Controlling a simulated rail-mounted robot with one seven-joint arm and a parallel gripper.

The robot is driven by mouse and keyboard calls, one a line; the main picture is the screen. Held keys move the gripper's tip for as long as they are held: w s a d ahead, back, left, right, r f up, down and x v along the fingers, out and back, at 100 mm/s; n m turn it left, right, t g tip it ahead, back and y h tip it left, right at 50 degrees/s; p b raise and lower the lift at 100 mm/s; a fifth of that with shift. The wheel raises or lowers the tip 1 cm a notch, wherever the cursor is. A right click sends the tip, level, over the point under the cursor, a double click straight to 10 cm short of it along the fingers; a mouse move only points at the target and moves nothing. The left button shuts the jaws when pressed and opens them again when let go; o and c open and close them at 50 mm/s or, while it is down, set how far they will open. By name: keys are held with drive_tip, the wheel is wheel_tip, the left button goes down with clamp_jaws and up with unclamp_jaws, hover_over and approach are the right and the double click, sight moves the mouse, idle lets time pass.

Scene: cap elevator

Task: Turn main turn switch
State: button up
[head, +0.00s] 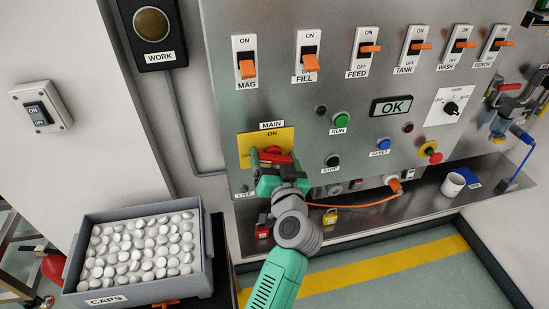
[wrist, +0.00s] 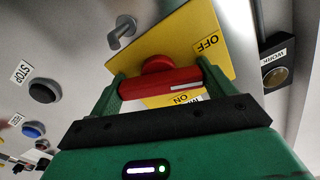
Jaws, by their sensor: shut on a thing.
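The main switch (head: 276,156) is a red rotary handle on a yellow plate (head: 288,135) under the MAIN label, with ON marked above and OFF to the left. The handle lies roughly crosswise in the head view. My green gripper (head: 273,163) is at the handle, shut on it and hiding the lower plate. In the wrist view the red handle (wrist: 162,85) sits between both fingers of my gripper (wrist: 163,82), a white mark on its right part, toward the OFF label (wrist: 206,44).
Orange-levered switches (head: 310,62) line the panel top. The green RUN button (head: 340,120), black STOP button (head: 332,161) and blue RESET button (head: 383,144) are right of the gripper. A ledge below holds padlocks and a white cup (head: 452,184). A caps bin (head: 145,284) stands lower left.

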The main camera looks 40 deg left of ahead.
drive_tip(key=m+p, duration=0.1)
drive_tip(key=m, duration=0.4)
drive_tip(key=shift+r+p, duration=0.15)
drive_tip(key=shift+p, duration=0.25)
drive_tip(key=shift+m+p, duration=0.7)
drive_tip(key=shift+m, duration=1.3)
drive_tip(key=o, duration=0.9)
drive_tip(key=v, duration=0.8)
drive_tip(key=shift+p, duration=0.4)
drive_tip(key=shift+a, duration=0.1)
